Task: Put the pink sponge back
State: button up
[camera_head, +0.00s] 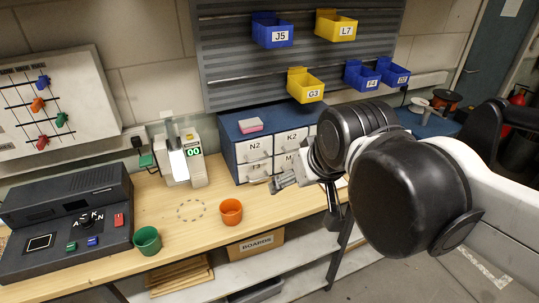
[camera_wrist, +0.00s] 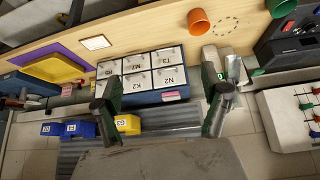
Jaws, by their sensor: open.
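The pink sponge (camera_head: 250,125) lies on top of the blue drawer cabinet (camera_head: 228,128), near its left side. It looks pink with a paler top. In the wrist view the sponge (camera_wrist: 173,97) shows small and partly seen between the fingers, beyond them. My gripper (camera_head: 281,183) is in front of the cabinet's drawers, lower than the sponge and to its right. In the wrist view my gripper (camera_wrist: 163,98) has its two fingers wide apart with nothing between them. My arm hides the right part of the cabinet.
An orange cup (camera_head: 231,212) and a green cup (camera_head: 147,241) stand on the wooden bench (camera_head: 190,228). A white device (camera_head: 186,160) with a green display stands left of the cabinet. Blue and yellow bins, such as bin G3 (camera_head: 305,87), hang on the panel above.

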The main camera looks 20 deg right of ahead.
jog(key=s+f, duration=0.2)
jog(key=s, duration=0.1)
jog(key=shift+s+f, duration=0.15)
jog(key=shift+f, duration=0.15)
notch_tip(320, 180, down, 9)
jog(key=b, duration=0.8)
jog(key=shift+b, duration=0.4)
jog(key=shift+r, duration=0.1)
